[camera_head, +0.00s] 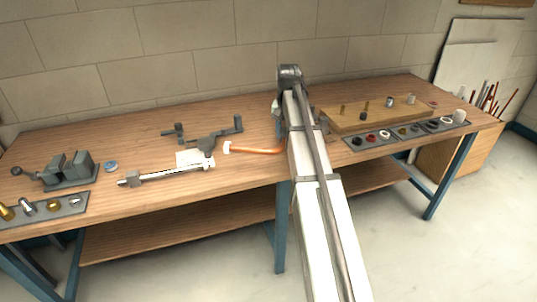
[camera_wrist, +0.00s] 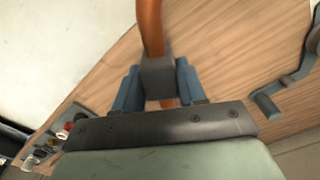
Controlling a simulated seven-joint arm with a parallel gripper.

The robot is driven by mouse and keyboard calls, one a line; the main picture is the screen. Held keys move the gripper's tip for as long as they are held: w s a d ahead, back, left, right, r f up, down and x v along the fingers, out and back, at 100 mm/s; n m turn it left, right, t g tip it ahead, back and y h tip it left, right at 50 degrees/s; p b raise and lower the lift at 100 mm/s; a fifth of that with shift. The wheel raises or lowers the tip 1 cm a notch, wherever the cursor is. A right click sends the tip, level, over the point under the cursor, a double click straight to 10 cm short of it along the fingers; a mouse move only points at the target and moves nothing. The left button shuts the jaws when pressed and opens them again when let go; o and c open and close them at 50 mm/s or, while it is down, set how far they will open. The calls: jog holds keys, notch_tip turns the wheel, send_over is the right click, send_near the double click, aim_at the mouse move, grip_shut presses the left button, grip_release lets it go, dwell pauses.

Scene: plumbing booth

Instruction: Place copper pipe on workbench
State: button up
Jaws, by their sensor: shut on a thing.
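The copper pipe (camera_head: 258,150) is an orange tube with a pale end on its left, over the middle of the workbench (camera_head: 130,140). Its right end passes behind my arm. In the wrist view the pipe (camera_wrist: 151,28) runs up from between the blue-grey fingers of my gripper (camera_wrist: 157,82). My gripper is shut on the pipe, with a dark grey block around it at the jaws. In the head view my arm hides the gripper. I cannot tell whether the pipe touches the bench top.
A bench vise (camera_head: 68,172) and a tray of fittings (camera_head: 62,207) are at the left. A grey clamp-like tool (camera_head: 215,140) and a long metal tool (camera_head: 165,173) lie left of the pipe. A wooden board (camera_head: 350,122) and trays of small parts (camera_head: 430,128) are at the right.

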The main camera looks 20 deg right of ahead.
jog(key=m, duration=0.5)
jog(key=shift+s+m, duration=0.2)
jog(key=shift+m, duration=0.1)
jog(key=m, duration=0.6)
jog(key=shift+f, duration=5.05)
jog(key=shift+f, duration=0.1)
jog(key=o, duration=1.2)
notch_tip(320, 180, up, 12)
jog(key=shift+r, duration=0.15)
